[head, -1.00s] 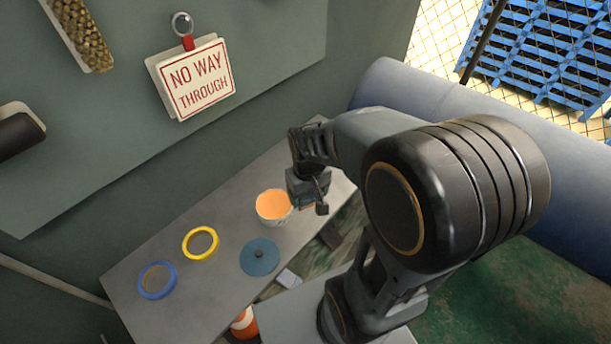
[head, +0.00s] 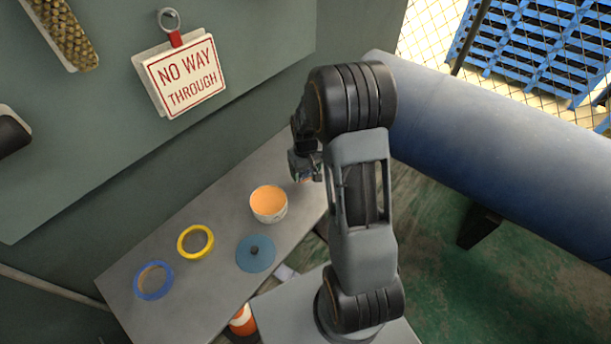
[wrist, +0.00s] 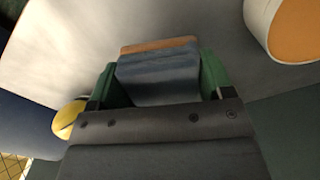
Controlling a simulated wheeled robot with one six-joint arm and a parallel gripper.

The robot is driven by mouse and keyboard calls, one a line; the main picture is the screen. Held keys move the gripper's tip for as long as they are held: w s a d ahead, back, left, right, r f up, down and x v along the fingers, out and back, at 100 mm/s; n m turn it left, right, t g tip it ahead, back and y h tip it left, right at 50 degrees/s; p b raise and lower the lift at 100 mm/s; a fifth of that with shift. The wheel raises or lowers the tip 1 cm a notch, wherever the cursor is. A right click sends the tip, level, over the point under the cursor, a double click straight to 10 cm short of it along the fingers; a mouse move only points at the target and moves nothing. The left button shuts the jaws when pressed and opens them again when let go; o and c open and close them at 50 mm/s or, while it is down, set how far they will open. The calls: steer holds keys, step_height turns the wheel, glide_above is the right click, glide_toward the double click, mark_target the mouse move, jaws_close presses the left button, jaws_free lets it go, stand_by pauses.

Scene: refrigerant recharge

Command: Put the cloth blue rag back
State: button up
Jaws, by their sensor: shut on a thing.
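My gripper (head: 306,172) is over the far right end of the grey shelf, beside the white tub. In the wrist view its green fingers (wrist: 158,84) are shut on the blue rag (wrist: 158,78). The rag looks like a folded blue-grey block with an orange-brown far edge. It sits between the fingers with the pale shelf surface behind it. In the head view the rag is mostly hidden by my gripper. I cannot tell whether the rag touches the shelf.
The white tub (head: 268,214) with an orange inside stands close left of my gripper. A blue lid-like disc (head: 256,253), a yellow ring (head: 195,251) and a blue ring (head: 154,290) lie along the grey shelf (head: 205,290). A yellow object (wrist: 68,117) shows in the wrist view.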

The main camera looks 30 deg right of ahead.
mark_target(306, 176)
steer(key=shift+w+d+f, duration=0.1)
steer(key=shift+w+f, duration=0.05)
steer(key=shift+f, duration=1.6)
steer(key=shift+f, duration=0.1)
steer(key=shift+f, duration=0.15)
steer(key=o, duration=0.9)
